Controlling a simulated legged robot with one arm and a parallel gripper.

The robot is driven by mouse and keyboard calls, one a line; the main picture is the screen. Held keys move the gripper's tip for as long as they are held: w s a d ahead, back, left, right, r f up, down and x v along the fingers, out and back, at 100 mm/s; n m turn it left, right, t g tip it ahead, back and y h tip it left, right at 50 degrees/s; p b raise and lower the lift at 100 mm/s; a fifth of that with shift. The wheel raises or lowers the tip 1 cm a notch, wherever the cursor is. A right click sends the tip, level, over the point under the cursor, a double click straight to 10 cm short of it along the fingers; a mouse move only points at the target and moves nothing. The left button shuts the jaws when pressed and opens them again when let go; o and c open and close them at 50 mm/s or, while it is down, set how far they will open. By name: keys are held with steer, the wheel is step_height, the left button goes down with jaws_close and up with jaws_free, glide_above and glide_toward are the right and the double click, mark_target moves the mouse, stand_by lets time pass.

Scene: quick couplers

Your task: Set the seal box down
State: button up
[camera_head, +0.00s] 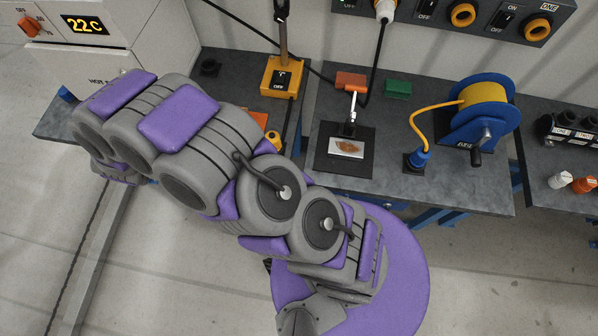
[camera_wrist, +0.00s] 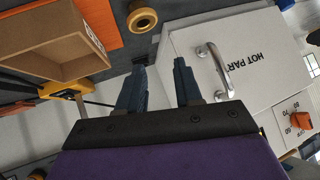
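An open brown box (camera_wrist: 62,65), likely the seal box, shows in the wrist view on an orange mat (camera_wrist: 102,18) at the upper left. My gripper (camera_wrist: 160,75) is open, its two dark fingers apart with nothing between them. The box is to the left of the fingers and not touching them. In the head view the box cannot be made out. A corner of orange (camera_head: 261,117) shows past my arm there, and my gripper is hidden behind the arm.
A white cabinet (camera_wrist: 245,62) with a bar handle (camera_wrist: 217,65) stands right of my fingers. A yellow ring (camera_wrist: 143,20) lies near the mat. On the benches are a yellow switch stand (camera_head: 282,78), a black plate fixture (camera_head: 345,150) and a blue hose reel (camera_head: 482,112).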

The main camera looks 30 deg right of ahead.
step_height(320, 180, up, 12)
steer(key=s+a+n+g+y, duration=0.2)
steer(key=n+y, duration=0.1)
steer(key=y, duration=0.3)
steer(key=s+d+r+n+g+y, duration=0.2)
steer(key=s+d+r, duration=0.2)
steer(key=s+r, duration=0.3)
steer(key=s+d+r+g+h, duration=0.2)
steer(key=s+d+g+h, duration=0.1)
steer(key=s+d, duration=1)
steer(key=s+d+r+g+h, duration=0.2)
steer(key=s+d+g+h, duration=0.1)
steer(key=s+d, duration=1)
steer(key=s+g, duration=0.1)
steer(key=s, duration=0.5)
steer(key=shift+n, duration=0.4)
steer(key=shift+f, duration=0.1)
step_height(320, 180, down, 2)
steer(key=shift+f+b, duration=0.25)
steer(key=shift+b, duration=1)
